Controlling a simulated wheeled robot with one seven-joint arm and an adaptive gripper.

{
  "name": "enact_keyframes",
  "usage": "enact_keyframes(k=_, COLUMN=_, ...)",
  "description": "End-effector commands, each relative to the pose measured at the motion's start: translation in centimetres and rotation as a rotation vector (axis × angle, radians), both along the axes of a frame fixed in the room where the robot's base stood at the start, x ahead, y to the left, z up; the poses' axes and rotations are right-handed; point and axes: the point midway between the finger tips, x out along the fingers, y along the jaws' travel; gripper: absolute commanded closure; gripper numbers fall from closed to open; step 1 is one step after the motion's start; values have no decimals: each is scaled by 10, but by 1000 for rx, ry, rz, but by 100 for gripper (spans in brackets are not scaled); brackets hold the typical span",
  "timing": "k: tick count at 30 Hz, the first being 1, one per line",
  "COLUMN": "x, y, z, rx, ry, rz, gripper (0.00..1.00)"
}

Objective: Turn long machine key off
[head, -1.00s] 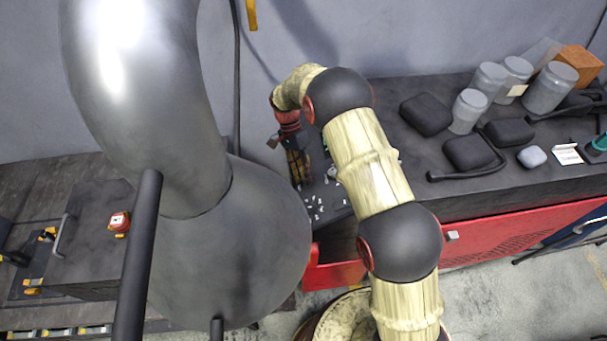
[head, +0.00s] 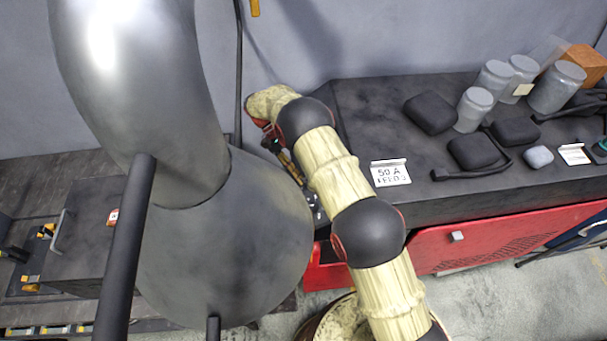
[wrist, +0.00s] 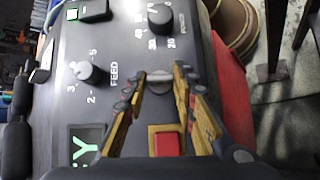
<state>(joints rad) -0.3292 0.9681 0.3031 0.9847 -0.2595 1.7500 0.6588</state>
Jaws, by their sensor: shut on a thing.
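In the wrist view, a small silver key-like part (wrist: 160,82) stands on a dark control panel (wrist: 125,30). My gripper (wrist: 160,76) has its yellow and black fingers on either side of it, shut on it. The fingertips hide its edges, so its exact turn angle is hard to read. In the head view, my gripper (head: 290,165) is beside the large grey metal body, which hides part of the panel. The key cannot be made out there.
The big grey metal body (head: 225,240) crowds my arm. Jars (head: 475,108) stand on the bench.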

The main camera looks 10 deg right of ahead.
Motion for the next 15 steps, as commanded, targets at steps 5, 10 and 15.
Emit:
enact_keyframes(k=5, x=2, y=1, z=0, rx=2, ry=13, rz=25, gripper=98)
enact_keyframes(k=10, x=2, y=1, z=0, rx=1, ry=18, rz=31, gripper=98)
enact_keyframes(k=15, x=1, y=1, z=0, rx=1, ry=18, rz=31, gripper=98)
